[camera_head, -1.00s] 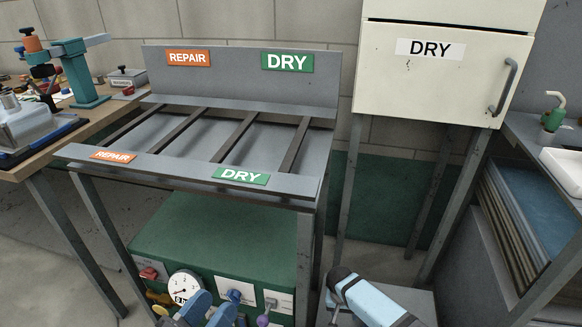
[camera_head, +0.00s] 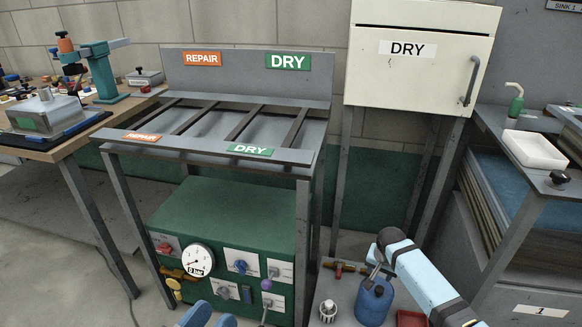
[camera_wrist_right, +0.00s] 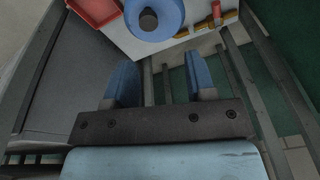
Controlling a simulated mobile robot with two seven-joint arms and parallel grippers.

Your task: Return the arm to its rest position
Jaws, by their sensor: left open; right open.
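My right arm's light blue link (camera_head: 425,275) comes in at the lower right of the head view. Its fingers cannot be made out there. In the right wrist view my right gripper (camera_wrist_right: 160,72) is open, with two blue fingers apart and nothing between them. The round top of a blue canister (camera_wrist_right: 155,18) lies just beyond the fingertips in that view. My left gripper (camera_head: 209,309) shows only as two blue fingertips, apart, at the bottom edge of the head view. Nothing is seen between them.
A grey rack (camera_head: 205,158) with REPAIR and DRY labels stands ahead, above a green gauge unit (camera_head: 225,225). A cream DRY cabinet (camera_head: 420,75) is right of it. The blue canister (camera_head: 373,302) stands on a low surface beside my right arm. A sink bench (camera_head: 495,130) is at right.

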